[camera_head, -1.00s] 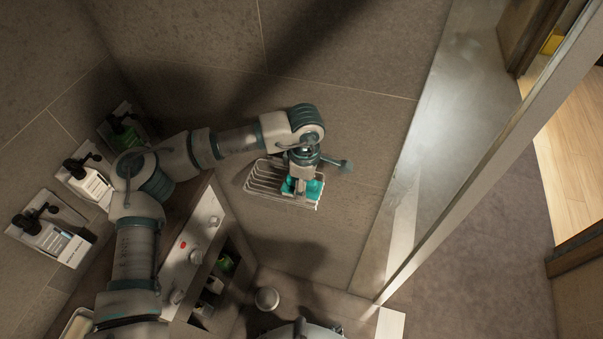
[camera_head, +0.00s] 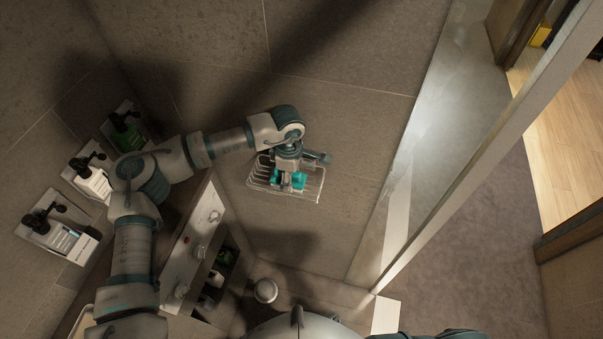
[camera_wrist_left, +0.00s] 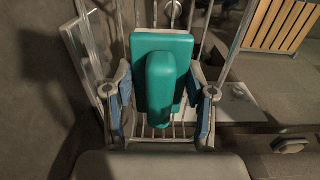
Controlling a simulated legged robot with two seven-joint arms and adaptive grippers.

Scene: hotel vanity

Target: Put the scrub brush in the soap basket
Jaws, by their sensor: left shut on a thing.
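The scrub brush, a teal block with a raised grip, shows small in the head view (camera_head: 299,181) and large in the left wrist view (camera_wrist_left: 160,85). My left gripper (camera_head: 288,178) is shut on the brush, its fingers on either side of it in the wrist view (camera_wrist_left: 160,112). The soap basket (camera_head: 258,183), a wire rack on the tiled wall, lies around and below the brush in the head view. Its wires also show behind the brush in the wrist view. I cannot tell whether the brush touches the basket floor. My right gripper is out of view.
Several pump bottles in wall holders stand at the left, one white (camera_head: 92,182) and one green (camera_head: 126,134). A shelf unit (camera_head: 200,240) with knobs is below my left arm. A glass panel edge (camera_head: 470,160) runs down the right.

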